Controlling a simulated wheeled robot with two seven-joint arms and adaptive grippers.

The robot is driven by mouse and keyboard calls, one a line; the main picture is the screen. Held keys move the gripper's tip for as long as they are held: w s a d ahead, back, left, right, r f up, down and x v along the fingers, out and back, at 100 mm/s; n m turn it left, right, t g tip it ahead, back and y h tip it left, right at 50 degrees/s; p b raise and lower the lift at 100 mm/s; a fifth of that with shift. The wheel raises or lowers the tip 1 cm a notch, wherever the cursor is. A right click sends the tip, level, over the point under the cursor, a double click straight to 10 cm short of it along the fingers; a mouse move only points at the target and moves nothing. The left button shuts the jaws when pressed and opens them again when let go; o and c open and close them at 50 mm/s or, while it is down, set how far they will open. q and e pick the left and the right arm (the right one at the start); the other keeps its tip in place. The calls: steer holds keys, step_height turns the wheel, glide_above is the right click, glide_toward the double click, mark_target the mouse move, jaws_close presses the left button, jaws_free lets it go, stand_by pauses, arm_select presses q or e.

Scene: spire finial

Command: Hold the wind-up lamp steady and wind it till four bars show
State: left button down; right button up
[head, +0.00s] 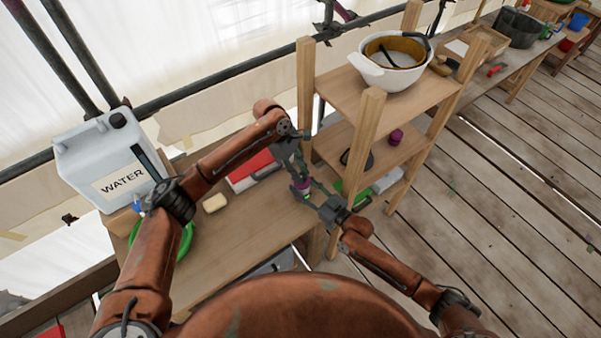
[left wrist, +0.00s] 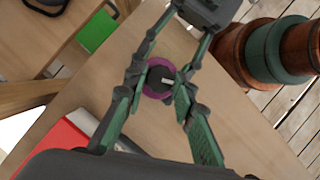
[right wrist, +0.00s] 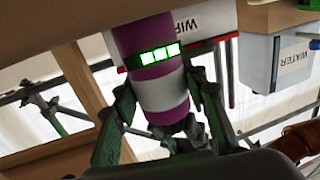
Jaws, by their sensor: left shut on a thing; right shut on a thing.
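The wind-up lamp (head: 303,186) is a small purple cylinder over the right end of the workbench. The right wrist view shows its purple body (right wrist: 152,35) with a white band and a dark display on which three green bars (right wrist: 160,54) are lit. My right gripper (right wrist: 165,112) is shut around the lamp body from the opposite side.
A wooden shelf rack (head: 375,118) with a white pot (head: 398,72) stands just right of the grippers. A white water jug (head: 108,160) and a yellowish block (head: 214,203) are on the left of the bench (head: 235,238). A red-and-white box (head: 250,172) lies behind.

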arm_select(q)
steer(key=shift+m, duration=0.3)
steer(key=m+g, duration=0.1)
steer(key=m, duration=0.2)
steer(key=shift+w+d+m+y, duration=0.1)
steer(key=shift+m+y, duration=0.2)
steer(key=shift+y, duration=0.1)
steer(key=m+g+y, duration=0.1)
steer(key=m, duration=0.2)
steer(key=shift+d+m, duration=0.1)
steer(key=shift+m, duration=0.2)
steer(key=m+y, duration=0.1)
steer(key=m, duration=0.3)
steer(key=shift+w+d+g+y, duration=0.1)
steer(key=shift+g+y, duration=0.3)
steer(key=shift+m+y, duration=0.8)
steer(key=shift+m, duration=1.4)
steer(key=c, duration=1.6)
jaws_free()
steer(key=shift+r, duration=0.1)
